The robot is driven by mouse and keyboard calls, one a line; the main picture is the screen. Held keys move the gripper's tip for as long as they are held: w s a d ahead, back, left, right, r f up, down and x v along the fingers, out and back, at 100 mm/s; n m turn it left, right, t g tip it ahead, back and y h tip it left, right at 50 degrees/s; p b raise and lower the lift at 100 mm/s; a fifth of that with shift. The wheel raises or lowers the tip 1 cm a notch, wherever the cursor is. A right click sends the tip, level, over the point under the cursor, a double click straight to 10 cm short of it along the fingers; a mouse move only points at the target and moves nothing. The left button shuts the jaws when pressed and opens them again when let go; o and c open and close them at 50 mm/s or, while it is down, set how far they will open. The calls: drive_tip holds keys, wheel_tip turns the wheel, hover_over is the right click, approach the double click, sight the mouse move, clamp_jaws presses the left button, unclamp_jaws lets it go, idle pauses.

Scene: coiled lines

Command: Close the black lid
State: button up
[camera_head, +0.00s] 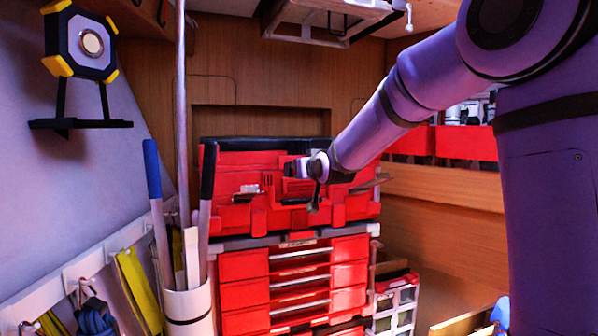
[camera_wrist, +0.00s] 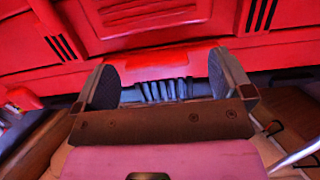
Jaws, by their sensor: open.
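The black lid (camera_head: 262,143) shows as a dark strip along the top back of the red toolbox (camera_head: 355,207). Red surfaces lie just below the strip. Its exact tilt is hard to tell. My gripper (camera_head: 294,169) is in front of the toolbox's upper part, and my arm reaches to it from the upper right. In the wrist view my gripper (camera_wrist: 164,80) has its two fingers wide apart with nothing held between them. The red toolbox front (camera_wrist: 150,60) lies just beyond the fingertips; contact cannot be made out.
A red drawer stack (camera_head: 245,294) stands under the toolbox. A white holder (camera_head: 188,308) with blue- and black-handled tools stands close on the left, beside a tall pole (camera_head: 181,110). A rack (camera_head: 325,12) hangs above. Red bins (camera_head: 466,143) sit on the right shelf.

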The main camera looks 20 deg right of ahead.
drive_tip(key=s+r, duration=0.1)
drive_tip(key=s, duration=0.7)
drive_tip(key=shift+s+a, duration=0.2)
drive_tip(key=shift+a, duration=0.15)
drive_tip(key=shift+r, duration=0.1)
drive_tip(key=s+f+g, duration=0.3)
drive_tip(key=s, duration=0.9)
drive_tip(key=s+a+f+g, duration=0.1)
drive_tip(key=s+f+g, duration=0.3)
drive_tip(key=s, duration=0.8)
drive_tip(key=s+f+g, duration=0.3)
drive_tip(key=s+g, duration=0.1)
drive_tip(key=s, duration=0.8)
drive_tip(key=shift+a+f+y, duration=0.3)
drive_tip(key=shift+a+f, duration=0.1)
